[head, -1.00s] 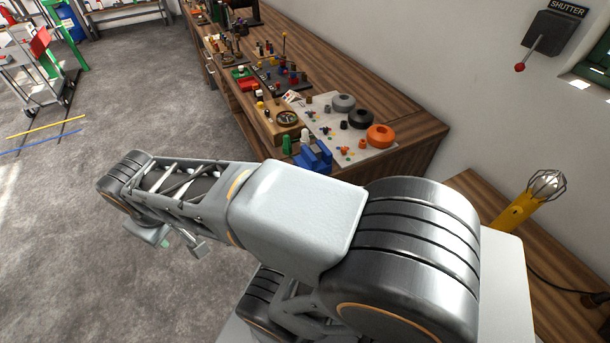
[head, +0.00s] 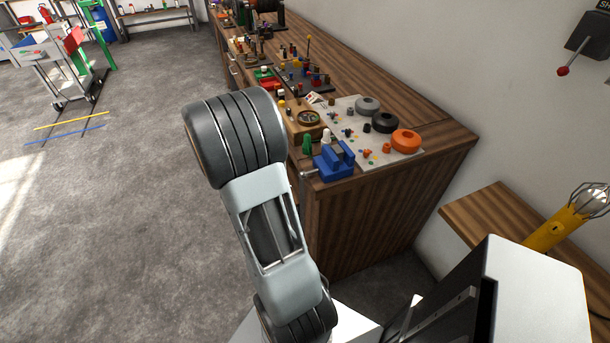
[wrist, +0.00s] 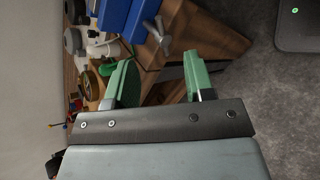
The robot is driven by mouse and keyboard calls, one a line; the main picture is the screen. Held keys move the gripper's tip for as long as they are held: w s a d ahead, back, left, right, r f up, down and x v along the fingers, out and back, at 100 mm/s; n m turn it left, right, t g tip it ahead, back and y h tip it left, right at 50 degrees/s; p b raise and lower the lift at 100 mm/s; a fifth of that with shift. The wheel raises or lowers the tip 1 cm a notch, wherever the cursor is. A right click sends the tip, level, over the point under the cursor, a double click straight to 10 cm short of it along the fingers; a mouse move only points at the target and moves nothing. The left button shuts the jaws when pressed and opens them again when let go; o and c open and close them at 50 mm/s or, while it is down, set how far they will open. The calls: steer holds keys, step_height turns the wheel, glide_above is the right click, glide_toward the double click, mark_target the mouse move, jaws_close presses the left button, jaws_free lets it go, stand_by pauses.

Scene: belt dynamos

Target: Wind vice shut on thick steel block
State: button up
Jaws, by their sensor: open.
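The blue vice (head: 335,165) stands at the near corner of the wooden workbench. A pale grey piece (head: 338,147) shows at its top; I cannot tell whether it is the steel block. The vice's metal handle (head: 309,174) sticks out on the left side. In the wrist view, the blue vice body (wrist: 120,14) is cut off by the top edge, and the handle (wrist: 158,36) hangs from it. My gripper (wrist: 158,76) has green fingers, is open and empty, and points toward the handle without touching it. In the head view my gripper is hidden.
The workbench (head: 405,108) holds a pale mat (head: 348,104) with orange (head: 406,141), black and grey round parts. A green-topped object (head: 307,142) stands beside the vice. A yellow lamp (head: 552,233) lies on a lower bench at right.

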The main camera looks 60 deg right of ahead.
mark_target(303, 175)
steer(key=x, duration=0.9)
steer(key=shift+s+d+f, duration=0.15)
steer(key=shift+s+f, duration=0.05)
steer(key=shift+f, duration=0.05)
steer(key=shift+c, duration=0.5)
